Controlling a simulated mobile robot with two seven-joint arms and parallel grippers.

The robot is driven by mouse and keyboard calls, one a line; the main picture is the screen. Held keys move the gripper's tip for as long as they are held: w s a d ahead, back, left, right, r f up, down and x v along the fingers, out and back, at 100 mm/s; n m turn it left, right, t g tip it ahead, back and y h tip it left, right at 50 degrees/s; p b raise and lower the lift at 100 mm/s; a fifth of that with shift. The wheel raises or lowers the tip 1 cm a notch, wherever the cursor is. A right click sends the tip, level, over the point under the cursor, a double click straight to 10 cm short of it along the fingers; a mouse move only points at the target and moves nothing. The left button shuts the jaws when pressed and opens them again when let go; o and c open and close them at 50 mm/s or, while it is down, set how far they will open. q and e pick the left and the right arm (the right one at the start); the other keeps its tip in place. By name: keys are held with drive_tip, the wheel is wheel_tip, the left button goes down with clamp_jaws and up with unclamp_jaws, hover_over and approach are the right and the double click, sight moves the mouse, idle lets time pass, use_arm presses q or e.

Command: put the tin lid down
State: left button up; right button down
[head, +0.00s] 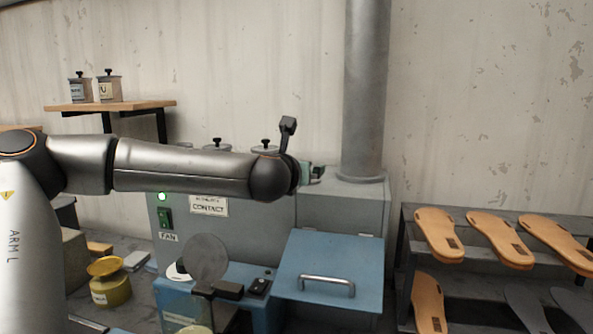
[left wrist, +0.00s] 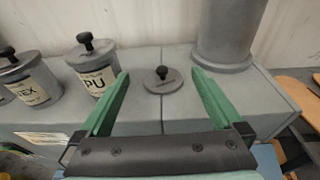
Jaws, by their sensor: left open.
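The tin lid (left wrist: 171,84), a grey disc with a black knob, lies flat, knob up, on the grey cabinet top (left wrist: 140,62) in the left wrist view. It is near the seam between two sections. My left gripper (left wrist: 160,73) is open, its green fingers apart on either side of the lid in the picture, with nothing between them. In the head view my left gripper (head: 316,174) is over the cabinet right of the lidded tins, and I cannot make out the lid there. My right gripper is not in view.
A PU tin (left wrist: 97,75) and another labelled tin (left wrist: 35,88), both lidded, stand left of the lid. A thick grey pipe (head: 364,90) rises behind.

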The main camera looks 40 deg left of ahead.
use_arm(q)
drive_tip(key=shift+v, duration=1.15)
